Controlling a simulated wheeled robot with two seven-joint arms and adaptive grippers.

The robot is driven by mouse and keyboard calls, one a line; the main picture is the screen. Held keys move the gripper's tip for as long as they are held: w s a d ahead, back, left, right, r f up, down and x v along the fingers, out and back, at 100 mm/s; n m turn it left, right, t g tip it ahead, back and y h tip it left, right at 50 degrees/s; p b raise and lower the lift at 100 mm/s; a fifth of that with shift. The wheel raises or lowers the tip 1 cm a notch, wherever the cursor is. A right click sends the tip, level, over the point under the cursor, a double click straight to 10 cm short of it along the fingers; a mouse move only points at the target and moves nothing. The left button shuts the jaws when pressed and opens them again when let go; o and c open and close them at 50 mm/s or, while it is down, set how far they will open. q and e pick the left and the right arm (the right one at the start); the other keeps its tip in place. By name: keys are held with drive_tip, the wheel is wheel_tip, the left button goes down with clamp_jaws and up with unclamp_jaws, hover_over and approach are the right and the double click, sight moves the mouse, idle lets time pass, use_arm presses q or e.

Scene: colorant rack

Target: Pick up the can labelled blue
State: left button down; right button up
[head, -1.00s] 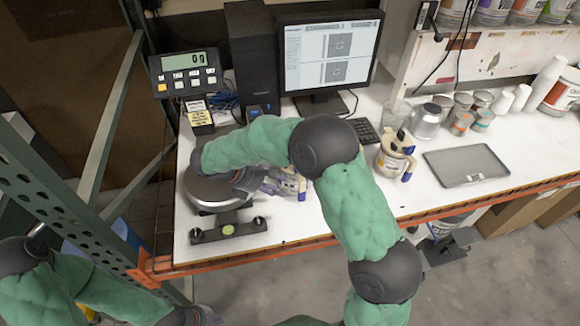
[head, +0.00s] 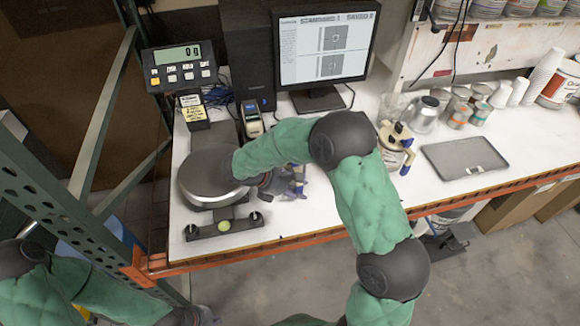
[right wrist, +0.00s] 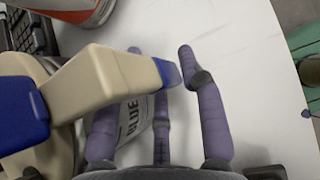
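The can labelled blue (right wrist: 132,124) is white with a beige and blue pouring lid, and stands on the white table in the right wrist view. In the head view it is mostly hidden behind my right gripper (head: 287,183). In the right wrist view my right gripper (right wrist: 160,70) has its fingers spread and its fingers overlap the can's front. The lid's beige spout crosses in front of the fingers. I cannot tell whether any finger touches the can. My left gripper (head: 200,316) is low at the bottom edge of the head view, mostly cut off.
A round scale (head: 212,178) stands left of the right gripper. A similar lidded can (head: 393,150) stands to the right, before a metal can (head: 424,115) and several small cans. A grey tray (head: 463,158) lies further right. A monitor (head: 325,50) stands behind.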

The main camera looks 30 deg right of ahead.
drive_tip(key=shift+c, duration=0.3)
clamp_jaws()
drive_tip(key=shift+r, duration=0.1)
